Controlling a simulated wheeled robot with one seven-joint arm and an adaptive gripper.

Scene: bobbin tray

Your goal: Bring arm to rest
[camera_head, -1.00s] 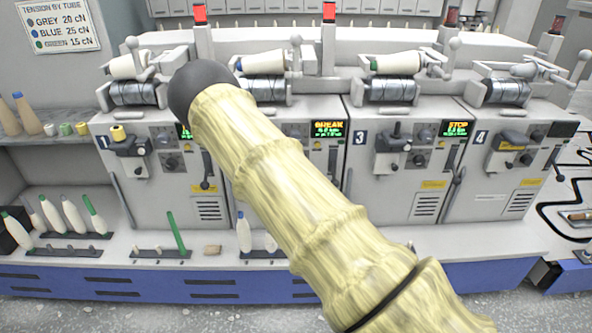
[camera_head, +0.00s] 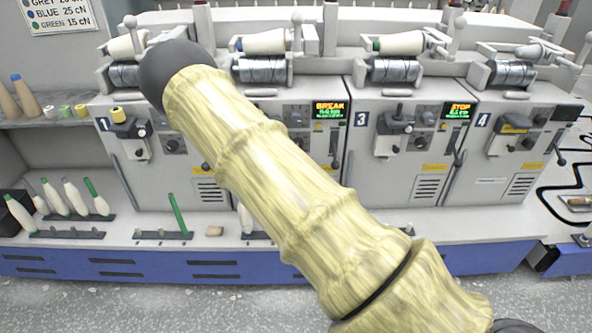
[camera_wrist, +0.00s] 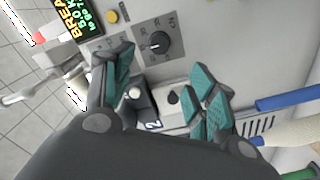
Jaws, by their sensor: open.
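My arm, in a pale yellow ribbed cover, crosses the head view from lower right to upper left and ends in a dark rounded part in front of the winding machine's first two stations. My gripper's fingers are hidden there. In the wrist view my gripper (camera_wrist: 165,92) is open, its teal-padded fingers spread with nothing held between them. Beyond the fingers is the face of station 2 (camera_wrist: 205,55), with a dark knob (camera_wrist: 154,43) and a display reading BREAK (camera_wrist: 78,18). The display also shows in the head view (camera_head: 328,112).
Bobbin trays (camera_head: 80,217) with white, green-tipped bobbins stand on the lower ledge at left. A green tube (camera_head: 177,214) stands on a tray there.

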